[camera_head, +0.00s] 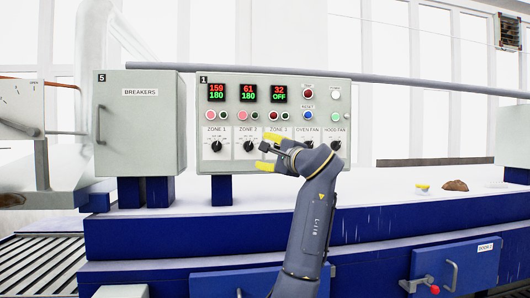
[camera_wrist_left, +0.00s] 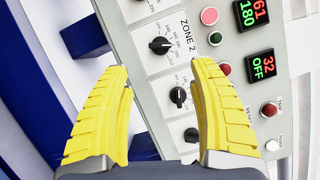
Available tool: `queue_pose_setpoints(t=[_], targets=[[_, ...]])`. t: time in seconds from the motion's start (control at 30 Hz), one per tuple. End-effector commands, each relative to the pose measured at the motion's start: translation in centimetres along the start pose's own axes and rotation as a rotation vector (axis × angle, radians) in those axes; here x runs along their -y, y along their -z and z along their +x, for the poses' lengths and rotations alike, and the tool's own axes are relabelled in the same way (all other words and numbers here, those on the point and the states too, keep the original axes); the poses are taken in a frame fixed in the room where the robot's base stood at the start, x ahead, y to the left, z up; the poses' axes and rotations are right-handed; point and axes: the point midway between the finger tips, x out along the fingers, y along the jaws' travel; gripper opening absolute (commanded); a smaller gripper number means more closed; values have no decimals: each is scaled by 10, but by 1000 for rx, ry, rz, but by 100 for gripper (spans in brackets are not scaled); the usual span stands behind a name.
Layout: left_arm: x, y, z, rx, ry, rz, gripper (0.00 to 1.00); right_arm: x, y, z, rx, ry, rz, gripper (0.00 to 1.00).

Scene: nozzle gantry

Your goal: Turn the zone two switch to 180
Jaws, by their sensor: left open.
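The control panel (camera_head: 225,160) carries a black zone two switch (camera_head: 249,146), which also shows in the left wrist view (camera_wrist_left: 160,45) beside its ZONE 2 label. Its pointer is too small to read surely. The zone two display (camera_head: 248,93) reads 61 in red over 180 in green. My left gripper (camera_head: 264,150) is open, with yellow fingers in front of the panel near the zone two and zone three switches. In the left wrist view, the zone three switch (camera_wrist_left: 178,97) appears between the fingers. The gripper holds nothing. My right gripper is not in view.
The zone one switch (camera_head: 216,147) and the oven fan and hood fan (camera_head: 335,146) switches flank the area. A breakers box (camera_head: 140,130) stands left of the panel. A brown lump (camera_head: 455,185) lies on the white surface at the right.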

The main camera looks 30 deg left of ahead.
Motion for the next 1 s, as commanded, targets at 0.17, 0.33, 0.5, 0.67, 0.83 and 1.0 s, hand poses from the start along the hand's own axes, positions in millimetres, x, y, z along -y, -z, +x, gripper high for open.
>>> queue_pose_setpoints(t=[0.17,0.33,0.5,0.67,0.83,1.0], targets=[[0,0,0,0,0,0,60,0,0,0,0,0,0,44],[6,3,-7,-16,-2,-16,52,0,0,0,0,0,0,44],[13,-7,-22,-113,-70,-202,52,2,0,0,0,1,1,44],[8,-27,-34,-249,-174,-657,52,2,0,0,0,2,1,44],[-9,-51,-35,-311,-274,-1158,52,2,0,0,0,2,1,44],[-10,-65,-32,-317,-288,-1408,52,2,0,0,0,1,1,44]])
